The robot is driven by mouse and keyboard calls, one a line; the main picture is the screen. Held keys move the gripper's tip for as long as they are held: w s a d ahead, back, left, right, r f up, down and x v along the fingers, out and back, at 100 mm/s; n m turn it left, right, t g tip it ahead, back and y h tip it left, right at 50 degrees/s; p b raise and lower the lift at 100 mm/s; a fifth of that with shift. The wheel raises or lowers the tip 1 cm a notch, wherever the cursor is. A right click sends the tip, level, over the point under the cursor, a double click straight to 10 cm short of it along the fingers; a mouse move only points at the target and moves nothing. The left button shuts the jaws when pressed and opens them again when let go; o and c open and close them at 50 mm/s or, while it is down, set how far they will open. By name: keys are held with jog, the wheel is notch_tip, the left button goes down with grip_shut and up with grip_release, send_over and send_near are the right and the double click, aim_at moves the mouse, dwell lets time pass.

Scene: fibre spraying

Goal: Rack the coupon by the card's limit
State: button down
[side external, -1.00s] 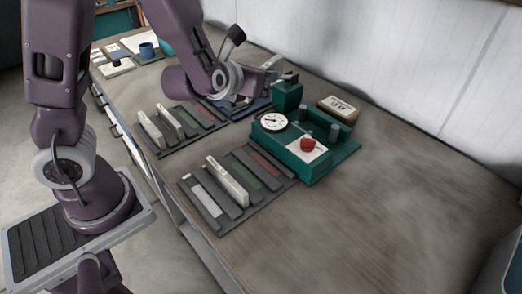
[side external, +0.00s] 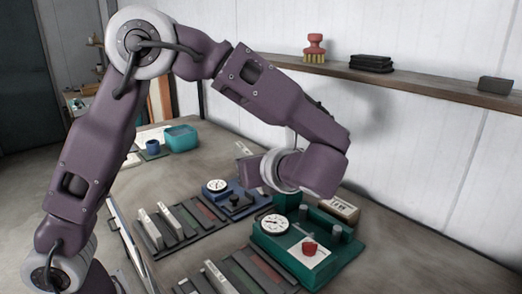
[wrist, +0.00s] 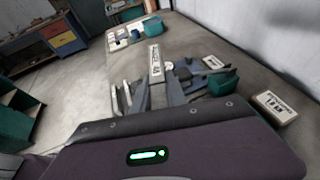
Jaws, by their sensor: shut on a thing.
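My gripper (wrist: 156,80) is shut on a pale labelled coupon (wrist: 155,58), which stands up between the fingers in the wrist view. In the side view my wrist hides the fingers, and only a pale end (side external: 243,149) shows beside it. A dark rack (side external: 178,228) on the bench has pale coupons in its left slots and red and green marked strips. A second rack (side external: 238,275) in front is cut by the picture's lower edge. A green device (side external: 297,238) has a dial and a white card (side external: 313,259) with a red piece on it.
A blue device (side external: 236,202) with a dial sits behind the racks. A labelled block (side external: 341,207) lies behind the green device. A teal bin (side external: 182,138) and blue cup (side external: 153,147) stand at the far end. A wall shelf (side external: 430,88) holds a brush and dark blocks.

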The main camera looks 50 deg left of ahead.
jog(key=s+d+f+n+g, duration=0.2)
jog(key=s+d+n+g, duration=0.1)
jog(key=s+d, duration=0.2)
send_over(246, 281)
notch_tip(246, 281, down, 15)
jog(key=shift+y, duration=0.3)
jog(key=shift+f, duration=3.25)
jog(key=shift+f, duration=0.25)
jog(key=shift+f, duration=0.4)
